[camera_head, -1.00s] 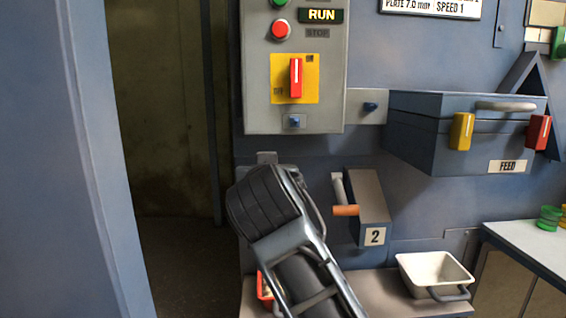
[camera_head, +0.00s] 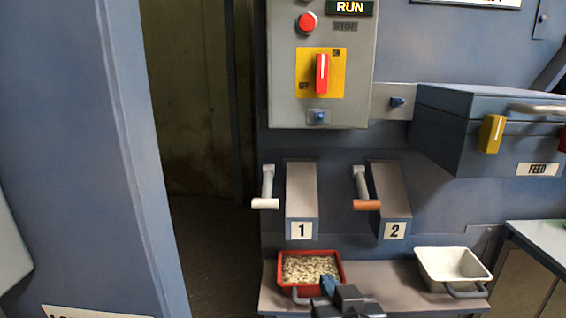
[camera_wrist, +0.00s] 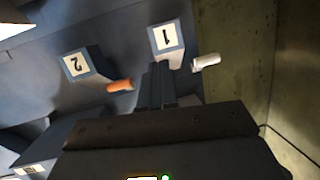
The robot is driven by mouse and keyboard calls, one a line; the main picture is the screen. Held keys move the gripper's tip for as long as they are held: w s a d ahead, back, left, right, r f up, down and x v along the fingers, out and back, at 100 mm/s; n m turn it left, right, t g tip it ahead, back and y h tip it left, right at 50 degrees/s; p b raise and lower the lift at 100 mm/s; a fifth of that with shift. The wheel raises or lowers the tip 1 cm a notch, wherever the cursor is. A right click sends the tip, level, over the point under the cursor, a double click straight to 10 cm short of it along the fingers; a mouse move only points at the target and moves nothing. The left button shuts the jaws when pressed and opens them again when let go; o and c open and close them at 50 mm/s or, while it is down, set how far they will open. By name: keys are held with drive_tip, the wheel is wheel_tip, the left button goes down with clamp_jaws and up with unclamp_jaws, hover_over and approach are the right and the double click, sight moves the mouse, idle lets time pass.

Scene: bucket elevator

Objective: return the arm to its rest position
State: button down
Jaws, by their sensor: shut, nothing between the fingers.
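My gripper (camera_wrist: 158,72) shows in the wrist view with its two dark fingers close together, shut and empty. Its fingers point toward the machine front, near the chute marked 1 (camera_wrist: 167,38). In the head view, a dark piece that looks like part of my arm shows low, in front of the shelf and by the red tray. Most of the arm is out of the picture there.
Chutes 1 (camera_head: 301,200) and 2 (camera_head: 390,200) have a white-handled lever (camera_head: 266,203) and an orange-handled lever (camera_head: 367,204). Below sit a grain-filled red tray (camera_head: 342,262) and an empty white tray (camera_head: 426,262). A control box (camera_head: 285,100) and feed box (camera_head: 440,120) are above.

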drive_tip(key=s+d+f+p, duration=0.1)
drive_tip(key=s+d+f, duration=0.1)
drive_tip(key=s, duration=0.5)
drive_tip(key=s+d+f+p, duration=0.1)
drive_tip(key=s+d+f, duration=0.1)
drive_tip(key=s, duration=0.5)
drive_tip(key=s+d+f+p, duration=0.1)
drive_tip(key=s+d+f, duration=0.15)
drive_tip(key=s, duration=0.45)
drive_tip(key=s+d+r+p, duration=0.1)
drive_tip(key=s+d+r, duration=0.1)
drive_tip(key=s, duration=0.5)
drive_tip(key=s+d+r+h+p, duration=0.1)
drive_tip(key=s+d+r, duration=0.1)
drive_tip(key=s+r, duration=0.2)
drive_tip(key=s+d+r+p, duration=0.1)
drive_tip(key=s+d+r, duration=0.2)
drive_tip(key=s, duration=0.6)
drive_tip(key=shift+s+r+h+p, duration=0.3)
drive_tip(key=shift+s+r+h, duration=0.1)
drive_tip(key=shift+r, duration=0.1)
